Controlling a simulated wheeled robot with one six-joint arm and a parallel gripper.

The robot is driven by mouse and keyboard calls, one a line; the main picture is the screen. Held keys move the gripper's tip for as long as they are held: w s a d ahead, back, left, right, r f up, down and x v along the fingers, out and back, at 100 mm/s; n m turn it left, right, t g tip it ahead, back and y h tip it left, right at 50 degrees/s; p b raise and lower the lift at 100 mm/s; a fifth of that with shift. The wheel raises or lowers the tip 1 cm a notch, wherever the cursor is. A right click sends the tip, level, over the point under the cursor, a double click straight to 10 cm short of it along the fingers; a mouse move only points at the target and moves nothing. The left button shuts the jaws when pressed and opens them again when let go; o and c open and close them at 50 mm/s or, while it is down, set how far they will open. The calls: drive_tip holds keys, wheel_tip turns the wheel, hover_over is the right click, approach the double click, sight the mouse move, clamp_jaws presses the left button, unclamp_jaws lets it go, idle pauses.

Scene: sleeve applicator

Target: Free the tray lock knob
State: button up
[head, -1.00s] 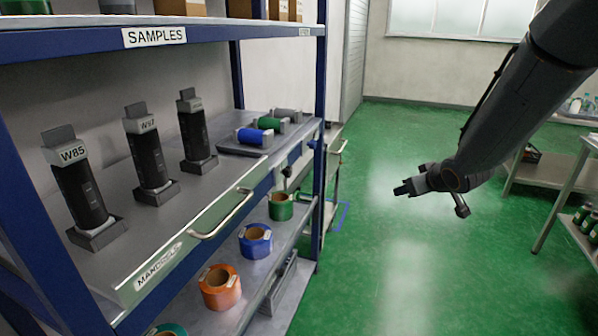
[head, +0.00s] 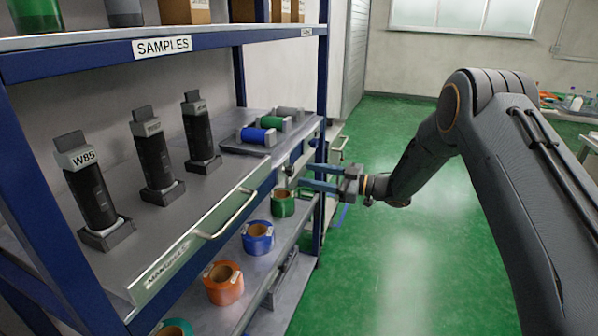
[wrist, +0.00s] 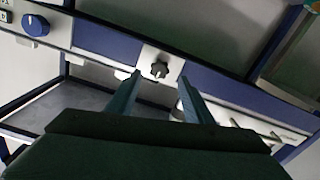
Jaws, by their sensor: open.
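In the wrist view a dark lobed knob (wrist: 159,69) sits on a small silver plate on the blue rail; I take it to be the tray lock knob. My gripper (wrist: 160,78) is open and empty, with one fingertip on either side of the knob in this view. Whether the fingers touch it or are still short of it cannot be told. In the head view my gripper (head: 294,174) reaches left to the right end of the tray front (head: 210,238). The knob is hard to make out there behind the fingers. The tray handle (head: 228,216) is left of my gripper.
Black mandrels stand on the tray, one labelled W85 (head: 92,190). Blue (head: 257,136) and green rolls lie behind. Tape rolls, one orange (head: 223,283), sit on the shelf below. A blue dial (wrist: 36,25) shows at upper left in the wrist view. Green floor is clear on the right.

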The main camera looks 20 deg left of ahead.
sight(293, 171)
drive_tip(key=shift+w+a+p, duration=0.2)
drive_tip(key=shift+a+p, duration=0.25)
drive_tip(key=shift+a, duration=1.75)
drive_tip(key=shift+c, duration=0.2)
drive_tip(key=c, duration=1)
